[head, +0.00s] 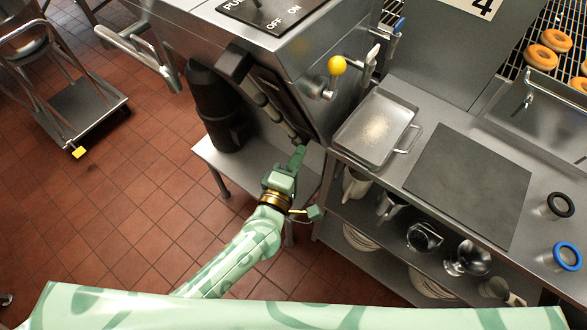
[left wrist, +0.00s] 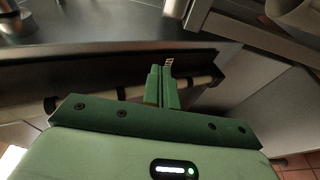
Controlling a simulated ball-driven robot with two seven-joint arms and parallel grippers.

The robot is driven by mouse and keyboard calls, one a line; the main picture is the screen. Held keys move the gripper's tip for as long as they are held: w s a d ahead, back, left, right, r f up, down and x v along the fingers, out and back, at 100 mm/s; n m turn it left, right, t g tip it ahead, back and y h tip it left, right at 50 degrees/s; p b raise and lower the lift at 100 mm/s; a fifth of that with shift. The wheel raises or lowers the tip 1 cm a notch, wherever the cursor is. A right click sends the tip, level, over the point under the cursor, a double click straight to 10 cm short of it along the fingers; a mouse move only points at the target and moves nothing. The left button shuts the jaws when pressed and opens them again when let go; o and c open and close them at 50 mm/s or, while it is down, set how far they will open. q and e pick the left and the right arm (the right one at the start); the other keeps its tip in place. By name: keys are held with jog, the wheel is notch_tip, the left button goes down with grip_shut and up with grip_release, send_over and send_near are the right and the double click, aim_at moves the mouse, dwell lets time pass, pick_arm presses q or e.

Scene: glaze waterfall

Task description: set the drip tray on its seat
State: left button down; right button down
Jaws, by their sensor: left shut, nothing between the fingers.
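A shallow steel tray (head: 352,148) with a wire handle on its right side lies on the steel counter, and it looks like the drip tray. A tan patch shows on its floor. My left gripper (head: 299,157) is shut and empty, left of the tray and apart from it, beside the lower front of the steel machine (head: 300,48). In the left wrist view the closed fingers (left wrist: 168,66) point toward a pale roller or bar (left wrist: 198,82) under a steel edge. I cannot make out the tray's seat for certain. My right gripper is not in view.
A dark flat mat (head: 468,185) lies on the counter right of the tray. Jugs and metal cups (head: 424,237) stand on the shelf below. A yellow-knobbed lever (head: 336,66) juts from the machine. A black cylinder (head: 216,105) stands on the low steel shelf (head: 262,160).

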aim_at(333, 143)
pick_arm(q)
jog(key=x, duration=0.4)
jog(key=shift+s+f+b, duration=0.1)
jog(key=shift+b, duration=0.3)
jog(key=d, duration=0.4)
jog(key=shift+s+b, duration=0.1)
jog(key=shift+b, duration=0.2)
jog(key=shift+s+d, duration=0.1)
jog(key=shift+d, duration=1.1)
jog(key=shift+a, duration=0.2)
